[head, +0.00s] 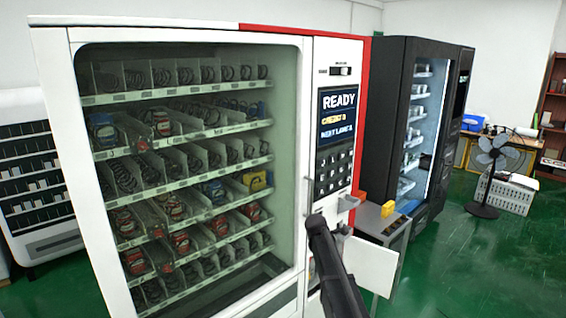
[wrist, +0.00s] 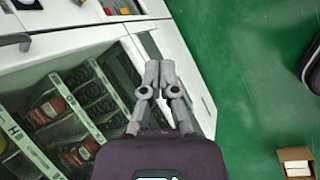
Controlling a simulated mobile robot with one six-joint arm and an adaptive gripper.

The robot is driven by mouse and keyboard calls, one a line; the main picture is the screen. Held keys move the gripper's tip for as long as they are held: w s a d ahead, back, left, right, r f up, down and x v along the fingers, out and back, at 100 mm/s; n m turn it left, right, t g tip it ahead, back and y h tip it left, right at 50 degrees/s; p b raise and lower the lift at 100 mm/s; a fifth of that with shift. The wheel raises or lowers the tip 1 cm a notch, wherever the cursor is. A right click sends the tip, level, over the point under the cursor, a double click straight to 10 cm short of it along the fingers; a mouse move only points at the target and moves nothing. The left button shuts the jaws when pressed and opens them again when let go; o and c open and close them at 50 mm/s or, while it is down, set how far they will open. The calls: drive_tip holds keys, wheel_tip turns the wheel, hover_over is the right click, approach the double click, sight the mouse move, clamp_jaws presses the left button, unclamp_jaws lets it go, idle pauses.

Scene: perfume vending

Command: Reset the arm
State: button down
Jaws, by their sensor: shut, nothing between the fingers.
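My gripper (wrist: 160,72) shows in the wrist view, its two grey fingers together with nothing between them. It is over the lower front of the white vending machine (wrist: 60,60), near its right edge and the green floor. I cannot tell if it touches the machine. In the head view my dark arm reaches up from the bottom in front of the vending machine (head: 305,60), below the keypad (head: 333,175). The fingers cannot be made out clearly there. The machine's screen (head: 338,112) reads READY.
A white panel (head: 370,265) sticks out beside my arm at the machine's lower right. A grey stand (head: 385,228) with a yellow item (head: 388,209) is right of it. A black vending machine (head: 395,130) stands behind. A fan (head: 490,165) is farther right. Green floor (head: 480,270) is open at the right.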

drive_tip(key=s+f+m+g+y+b, duration=0.1)
drive_tip(key=s+m, duration=0.5)
drive_tip(key=s, duration=0.6)
drive_tip(key=s+d+f+m+g+y+b, duration=0.1)
drive_tip(key=s+f+m+b, duration=0.3)
drive_tip(key=s, duration=0.9)
drive_tip(key=s+f+m+g+y+b, duration=0.1)
drive_tip(key=s+f+m+g+b, duration=0.1)
drive_tip(key=s+f+m, duration=0.3)
drive_tip(key=s+m+g, duration=0.1)
drive_tip(key=s+m, duration=0.3)
drive_tip(key=s, duration=0.3)
drive_tip(key=shift+s+d+f+m, duration=0.15)
drive_tip(key=shift+s+d+m, duration=0.1)
drive_tip(key=shift+s+m, duration=0.15)
